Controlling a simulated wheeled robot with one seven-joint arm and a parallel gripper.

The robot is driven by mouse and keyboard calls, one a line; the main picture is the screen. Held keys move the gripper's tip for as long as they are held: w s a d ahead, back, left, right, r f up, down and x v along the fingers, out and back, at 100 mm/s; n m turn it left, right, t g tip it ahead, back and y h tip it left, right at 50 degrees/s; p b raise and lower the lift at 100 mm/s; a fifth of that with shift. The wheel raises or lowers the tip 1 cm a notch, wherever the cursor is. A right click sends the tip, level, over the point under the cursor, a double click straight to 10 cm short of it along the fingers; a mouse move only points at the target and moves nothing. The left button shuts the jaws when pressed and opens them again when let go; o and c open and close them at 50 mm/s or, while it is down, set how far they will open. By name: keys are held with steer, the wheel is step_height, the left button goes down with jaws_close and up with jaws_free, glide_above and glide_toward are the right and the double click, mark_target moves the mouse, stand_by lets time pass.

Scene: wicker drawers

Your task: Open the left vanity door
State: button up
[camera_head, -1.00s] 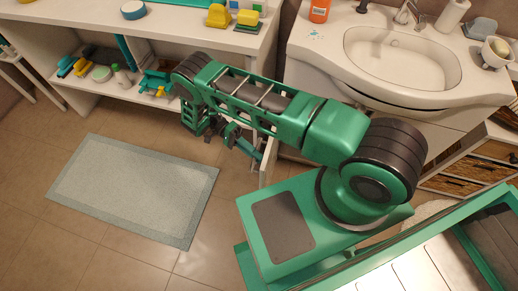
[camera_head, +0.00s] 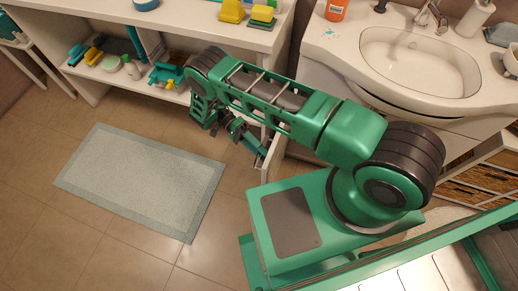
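The white vanity (camera_head: 308,79) stands under the sink at the right, and my arm covers much of its front. A pale door panel (camera_head: 270,164) stands out from the vanity's left side, seen nearly edge-on, so the left door appears partly open. My gripper (camera_head: 257,152) is at the left of this panel, close to its outer edge. The fingers are small and dark, and I cannot tell whether they touch the panel or grip anything. The door's handle and hinge side are hidden.
A white shelf unit (camera_head: 190,22) with bottles, sponges and brushes stands behind and left of my arm. A pale bath mat (camera_head: 140,180) lies on the tiled floor (camera_head: 120,250), which is otherwise clear at the left. Wicker drawers (camera_head: 480,180) stand at the right.

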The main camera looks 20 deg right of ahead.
steer(key=v, duration=1)
steer(key=shift+w+a, duration=0.2)
steer(key=shift+w, duration=0.15)
steer(key=shift+r, duration=0.15)
